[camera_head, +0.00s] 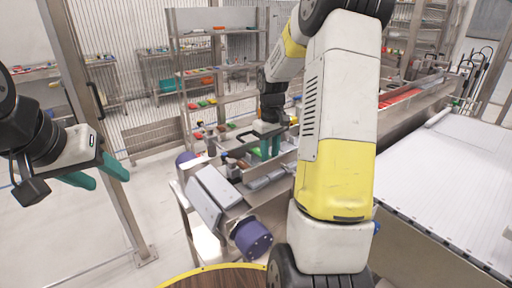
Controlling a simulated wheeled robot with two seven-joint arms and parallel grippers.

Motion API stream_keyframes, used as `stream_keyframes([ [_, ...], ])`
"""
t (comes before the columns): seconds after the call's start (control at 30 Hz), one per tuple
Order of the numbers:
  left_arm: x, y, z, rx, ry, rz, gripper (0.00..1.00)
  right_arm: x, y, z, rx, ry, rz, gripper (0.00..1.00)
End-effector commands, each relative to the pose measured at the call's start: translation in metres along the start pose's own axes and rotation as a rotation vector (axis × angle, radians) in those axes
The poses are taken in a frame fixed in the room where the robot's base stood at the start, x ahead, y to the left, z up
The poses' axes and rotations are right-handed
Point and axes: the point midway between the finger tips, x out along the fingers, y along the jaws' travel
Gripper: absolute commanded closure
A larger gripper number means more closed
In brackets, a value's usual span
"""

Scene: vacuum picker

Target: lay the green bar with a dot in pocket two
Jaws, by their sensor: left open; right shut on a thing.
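My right gripper (268,152), with teal fingers, points down over the cluttered bench beyond my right arm. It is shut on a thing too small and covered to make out. A bright green piece (257,153) shows beside its fingers; I cannot tell whether it is the bar with a dot, and no dot is visible. Grey trays (264,179) lie just below the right gripper; I cannot tell which pocket is pocket two. My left gripper (101,175) is open and empty, out at the left over the floor, away from the bench.
A tilted grey panel (214,192) and a purple cylinder (252,239) stand at the bench's near end. A white conveyor (460,180) runs along the right. A rack with coloured parts (207,103) stands behind. A metal post (95,125) rises near my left gripper.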

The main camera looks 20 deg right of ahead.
Motion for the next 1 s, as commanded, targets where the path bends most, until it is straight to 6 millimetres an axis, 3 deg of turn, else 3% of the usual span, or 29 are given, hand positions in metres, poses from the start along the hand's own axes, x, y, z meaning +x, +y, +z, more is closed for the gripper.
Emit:
stream_keyframes([
  [0.03,0.0,0.0,0.0,0.0,0.0,0.0,0.5,0.0,0.0,0.0,0.0,0.0,0.0,0.68],
  [0.13,0.0,0.0,0.0,0.0,0.0,0.0,0.5,0.0,0.0,0.0,0.0,0.0,0.0,0.5],
  [0.47,0.0,0.0,0.0,0.0,0.0,0.0,0.5,-0.009,0.0,0.0,0.001,0.002,0.002,0.5],
  [1.0,0.0,0.0,0.0,0.0,0.0,0.0,0.5,-0.114,0.0,0.0,0.0,0.003,0.002,0.5],
])
